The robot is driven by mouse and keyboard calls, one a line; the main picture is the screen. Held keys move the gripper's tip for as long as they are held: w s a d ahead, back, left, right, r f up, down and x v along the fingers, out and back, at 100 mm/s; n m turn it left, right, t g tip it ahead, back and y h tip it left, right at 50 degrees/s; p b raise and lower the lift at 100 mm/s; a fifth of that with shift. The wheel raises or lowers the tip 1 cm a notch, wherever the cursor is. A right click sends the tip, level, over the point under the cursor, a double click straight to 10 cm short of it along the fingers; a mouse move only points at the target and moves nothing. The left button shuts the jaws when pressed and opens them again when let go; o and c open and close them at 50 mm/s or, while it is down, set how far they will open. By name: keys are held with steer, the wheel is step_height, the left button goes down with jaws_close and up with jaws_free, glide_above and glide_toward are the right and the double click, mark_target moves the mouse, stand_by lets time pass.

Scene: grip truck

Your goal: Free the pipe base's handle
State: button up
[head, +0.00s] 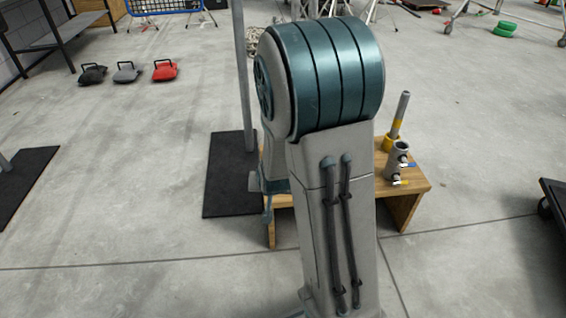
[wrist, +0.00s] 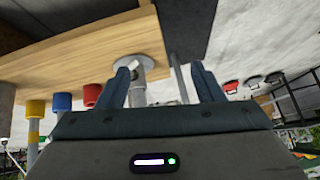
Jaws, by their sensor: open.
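In the wrist view, which is upside down, a grey pipe base (wrist: 137,94) stands on a round flange on the wooden bench (wrist: 60,62). A pale part sits on it near the flange; I cannot tell whether this is its handle. My gripper (wrist: 160,70) is open, with one dark finger on each side in the picture. The pipe base shows between the fingers, close to the left one; I cannot tell whether they touch. In the head view my arm hides the pipe base and most of the gripper.
A tall pole (head: 242,80) rises behind from a black mat (head: 228,165).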

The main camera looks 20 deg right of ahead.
steer(key=w+d+f+t+h, duration=0.2)
steer(key=d+f+t+h, duration=0.2)
steer(key=d+f+t, duration=0.7)
steer(key=shift+g, duration=0.3)
steer(key=b+x, duration=0.1)
steer(key=x, duration=0.3)
steer(key=a+f+b+x, duration=0.1)
steer(key=b+x, duration=0.1)
steer(key=x, duration=0.2)
steer(key=b+x, duration=0.1)
steer(key=x, duration=0.4)
steer(key=shift+w+a+f, duration=0.15)
steer(key=shift+w+a, duration=0.1)
